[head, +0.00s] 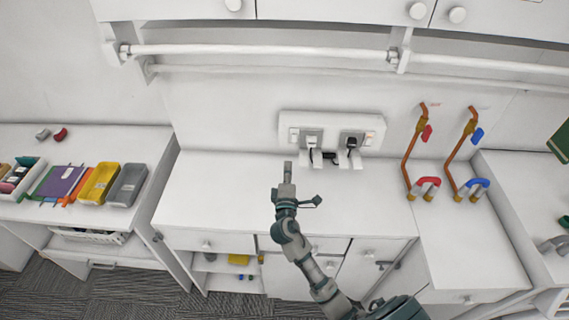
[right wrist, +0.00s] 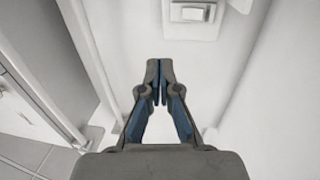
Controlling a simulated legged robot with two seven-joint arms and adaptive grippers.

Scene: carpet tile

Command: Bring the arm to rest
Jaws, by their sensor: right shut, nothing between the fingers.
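My right arm comes in from the bottom right of the head view and reaches up over the white counter (head: 222,190). My right gripper (head: 288,167) points away from me toward the wall, just left of and in front of the outlet panel. In the right wrist view the right gripper (right wrist: 159,66) has its dark fingertips together, with blue inner pads and nothing between them. The left gripper shows in neither view.
An outlet panel (head: 331,128) with black plugs is on the wall. Copper pipes (head: 411,150) with red and blue handles rise at right. A grey tray (head: 126,186) and a yellow tray (head: 99,183) stand on the left counter. The middle counter's left part is clear.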

